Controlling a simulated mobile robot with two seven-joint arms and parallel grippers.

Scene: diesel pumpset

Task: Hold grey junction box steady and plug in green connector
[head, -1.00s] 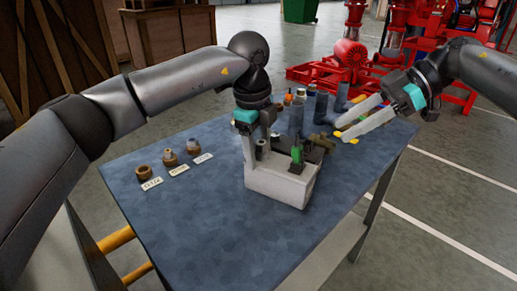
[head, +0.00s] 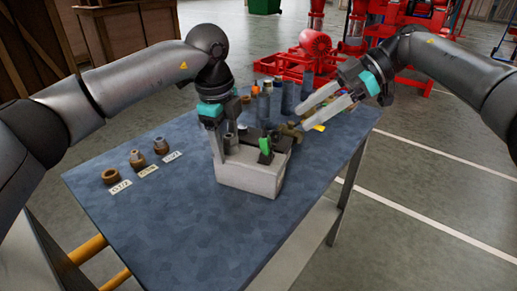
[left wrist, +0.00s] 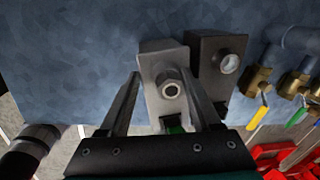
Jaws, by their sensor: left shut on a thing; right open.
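The grey junction box (head: 248,181) stands upright on the blue table in the head view. It also shows between the fingers in the left wrist view (left wrist: 154,65), with a round fitting on its top. My left gripper (head: 228,146) comes down over the box's left part and is shut on it. The green connector (head: 265,146) stands at the top of the box, right of my left gripper. A bit of green shows in the left wrist view (left wrist: 175,130). I cannot tell how it sits. My right gripper (head: 303,120) is open and empty, above and right of the box.
Brown round fittings (head: 136,160) with labels lie on the table's left. Blue cylinders (head: 288,97) stand behind the box. A dark block (left wrist: 212,68) and brass valves (left wrist: 258,82) are right of the box in the wrist view. The table front (head: 210,230) is clear.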

